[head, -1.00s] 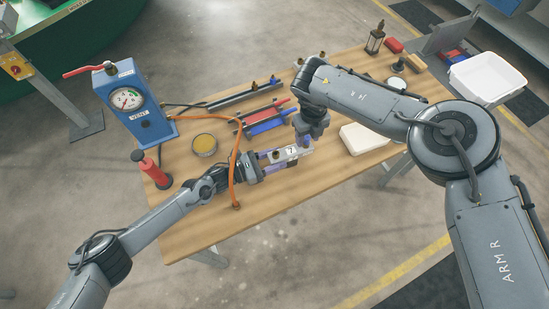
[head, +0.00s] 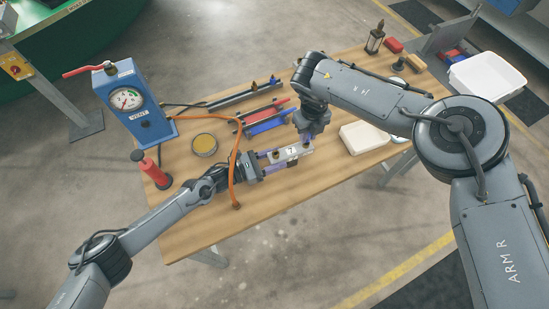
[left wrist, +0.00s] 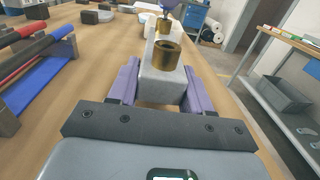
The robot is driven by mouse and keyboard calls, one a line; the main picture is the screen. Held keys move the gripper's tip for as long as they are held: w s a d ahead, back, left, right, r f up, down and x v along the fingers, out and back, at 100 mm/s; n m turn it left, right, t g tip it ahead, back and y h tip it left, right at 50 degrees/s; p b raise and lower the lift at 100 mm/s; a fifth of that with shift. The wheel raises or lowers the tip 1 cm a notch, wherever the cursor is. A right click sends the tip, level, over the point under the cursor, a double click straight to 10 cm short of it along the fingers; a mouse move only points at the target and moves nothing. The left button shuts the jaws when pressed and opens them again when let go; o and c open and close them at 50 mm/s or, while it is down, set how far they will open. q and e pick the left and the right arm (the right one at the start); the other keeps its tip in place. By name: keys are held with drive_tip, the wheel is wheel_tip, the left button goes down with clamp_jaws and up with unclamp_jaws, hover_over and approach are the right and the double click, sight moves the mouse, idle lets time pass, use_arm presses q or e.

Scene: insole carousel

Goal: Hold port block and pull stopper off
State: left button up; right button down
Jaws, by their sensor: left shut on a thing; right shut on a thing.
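The port block (head: 299,151) is a pale grey block with a "7" label, low over the middle of the table. My left gripper (head: 276,160) is shut on its near-left end; in the left wrist view its purple fingers flank the block (left wrist: 160,88). An open brass port (left wrist: 167,58) stands on the block's near end. Farther along, a smaller brass piece (left wrist: 163,27), apparently the stopper, sits under the purple fingertips of my right gripper (head: 306,139). The right gripper comes from above and is shut on it. I cannot tell whether the stopper still touches the block.
A blue gauge box (head: 139,105) and a red pump (head: 151,169) stand at the left, with an orange hose (head: 236,160) looping near my left gripper. Red and blue bars (head: 265,121) lie behind the block.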

drive_tip(key=shift+r, duration=2.3)
drive_tip(key=shift+r, duration=0.15)
wheel_tip(320, 180, up, 7)
idle(0.3)
use_arm(q)
drive_tip(key=o, duration=1.5)
drive_tip(key=shift+c, duration=0.2)
